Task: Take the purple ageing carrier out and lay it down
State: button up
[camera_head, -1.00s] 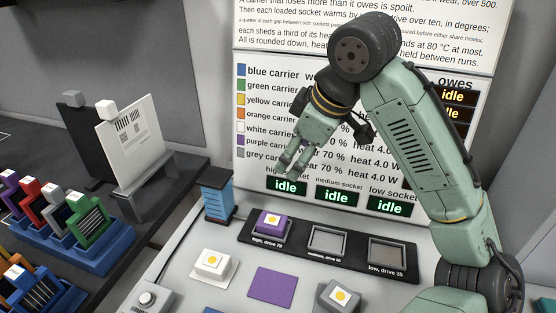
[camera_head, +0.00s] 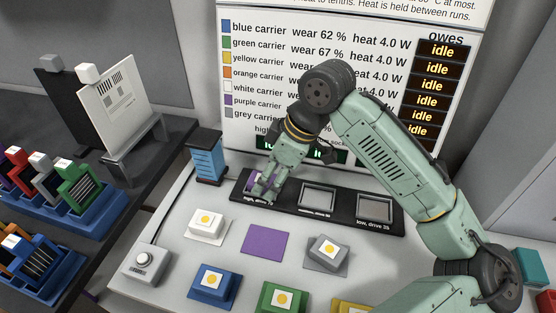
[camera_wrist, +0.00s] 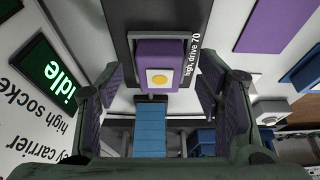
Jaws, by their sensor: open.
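The purple carrier (camera_head: 250,178) sits in the socket labelled high, drive 70, at the left end of the black socket strip (camera_head: 345,220). My gripper (camera_head: 266,191) is down at this carrier and hides part of it in the head view. In the wrist view the purple carrier (camera_wrist: 176,50), with its yellow dot on white, lies ahead between the spread fingers of my gripper (camera_wrist: 161,82). The fingers are open, with visible gaps to the carrier on both sides. An empty purple mat (camera_head: 265,240) lies on the bench in front of the strip.
White (camera_head: 206,224), grey (camera_head: 327,252), blue (camera_head: 213,281) and green (camera_head: 282,298) carriers stand around the purple mat. A blue block tower (camera_head: 207,160) is left of the strip. A knob box (camera_head: 146,263) is at the bench's left. The other two sockets are empty.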

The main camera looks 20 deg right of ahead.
jog(key=shift+a+f, duration=0.1)
jog(key=shift+f, duration=0.2)
jog(key=shift+c, duration=0.4)
jog(key=shift+r, duration=0.1)
jog(key=c, duration=1.3)
